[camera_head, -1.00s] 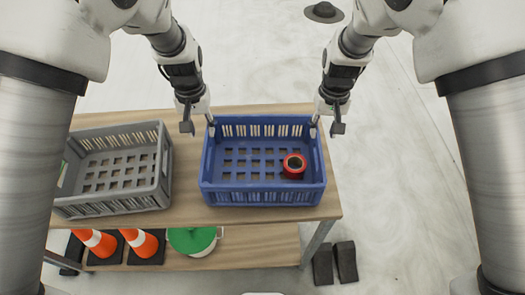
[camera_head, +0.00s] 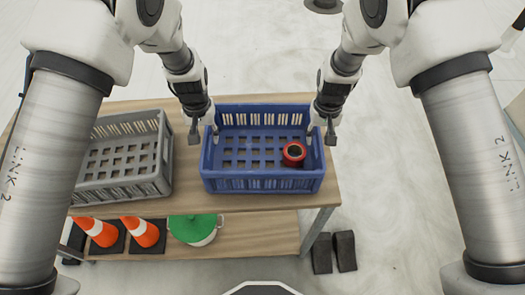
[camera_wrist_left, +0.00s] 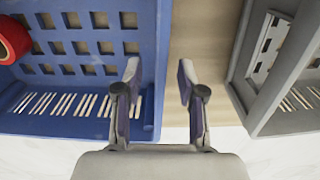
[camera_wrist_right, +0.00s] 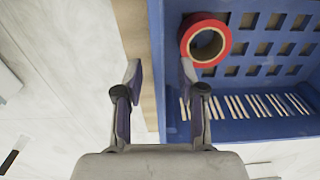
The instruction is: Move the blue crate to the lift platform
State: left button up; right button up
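The blue crate (camera_head: 262,184) stands on the right part of the wooden table, with a red ring-shaped roll (camera_head: 293,154) inside at its right. My left gripper (camera_head: 204,132) is open at the crate's left wall. In the left wrist view its fingers (camera_wrist_left: 159,72) are apart, with the crate wall (camera_wrist_left: 158,30) between them. My right gripper (camera_head: 320,131) is open at the right wall. In the right wrist view its fingers (camera_wrist_right: 160,72) are apart, one on each side of the wall (camera_wrist_right: 156,40). I cannot tell finger contact. The lift platform is not identifiable in these views.
A grey crate (camera_head: 125,190) stands left of the blue one on the table (camera_head: 265,205), with a narrow gap between. Orange cones (camera_head: 145,231) and a green-lidded pot (camera_head: 195,229) sit on the lower shelf. Dark blocks (camera_head: 333,252) lie on the floor at right.

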pick_arm(q)
jog(key=shift+r, duration=0.1)
grip_shut()
pick_arm(e)
grip_shut()
jog(key=shift+r, duration=0.1)
